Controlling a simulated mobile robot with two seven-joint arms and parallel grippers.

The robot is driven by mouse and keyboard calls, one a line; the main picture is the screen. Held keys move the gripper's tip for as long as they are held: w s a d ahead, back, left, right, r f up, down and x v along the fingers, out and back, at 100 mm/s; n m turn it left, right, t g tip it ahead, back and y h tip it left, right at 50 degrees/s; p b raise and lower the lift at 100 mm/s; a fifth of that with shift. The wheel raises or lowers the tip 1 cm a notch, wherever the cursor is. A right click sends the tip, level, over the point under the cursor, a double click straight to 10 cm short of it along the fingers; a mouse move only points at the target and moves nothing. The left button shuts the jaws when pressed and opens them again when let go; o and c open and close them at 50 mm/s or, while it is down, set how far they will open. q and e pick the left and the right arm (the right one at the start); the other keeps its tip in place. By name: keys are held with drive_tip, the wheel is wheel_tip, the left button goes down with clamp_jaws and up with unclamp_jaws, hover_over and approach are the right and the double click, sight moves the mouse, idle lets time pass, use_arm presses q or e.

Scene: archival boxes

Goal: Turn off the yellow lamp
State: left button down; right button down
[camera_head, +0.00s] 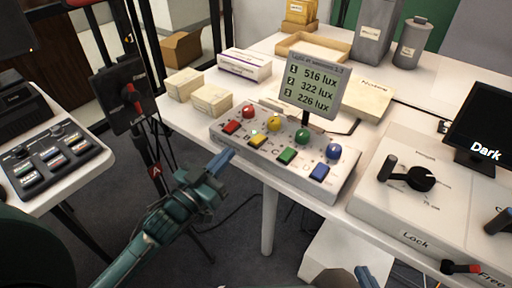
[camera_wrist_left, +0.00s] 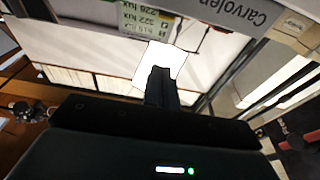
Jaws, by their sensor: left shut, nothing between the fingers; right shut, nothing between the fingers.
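A white control box (camera_head: 240,144) on the table has red, yellow, green and blue round knobs or lamps, with a coloured rectangular button in front of each. The yellow round one (camera_head: 274,124) is second from the left, and the yellow button (camera_head: 257,141) lies in front of it. I cannot tell whether the yellow lamp is lit. My left gripper (camera_head: 222,160) is shut and empty, near the box's front left edge, short of the yellow button. Its closed fingers also show in the left wrist view (camera_wrist_left: 160,85). Only a tip of my right gripper (camera_head: 366,277) shows at the bottom edge; it is shut.
A display (camera_head: 312,87) behind the box reads 516, 322 and 226 lux. A panel with a black dial (camera_head: 420,178) and a "Dark" screen (camera_head: 482,142) stand at right. Small boxes (camera_head: 211,100) lie left of the control box. A button console (camera_head: 52,155) is at far left.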

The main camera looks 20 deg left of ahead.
drive_tip(key=shift+s+d, duration=0.1)
drive_tip(key=shift+d, duration=0.05)
use_arm(q)
drive_tip(key=shift+w, duration=0.1)
wheel_tip(320, 180, up, 2)
hover_over(249, 149)
drive_tip(key=shift+w+d+r, duration=0.1)
drive_tip(key=shift+w+d, duration=0.05)
drive_tip(key=shift+w, duration=0.2)
drive_tip(key=f, duration=0.3)
drive_tip(key=shift+s+b, duration=0.2)
drive_tip(key=shift+b, duration=0.15)
drive_tip(key=shift+s+f, duration=0.1)
drive_tip(key=shift+f, duration=0.5)
use_arm(e)
drive_tip(key=shift+s+d+r, duration=0.1)
drive_tip(key=shift+d+r, duration=0.05)
drive_tip(key=shift+s, duration=0.1)
drive_tip(key=shift+f, duration=0.2)
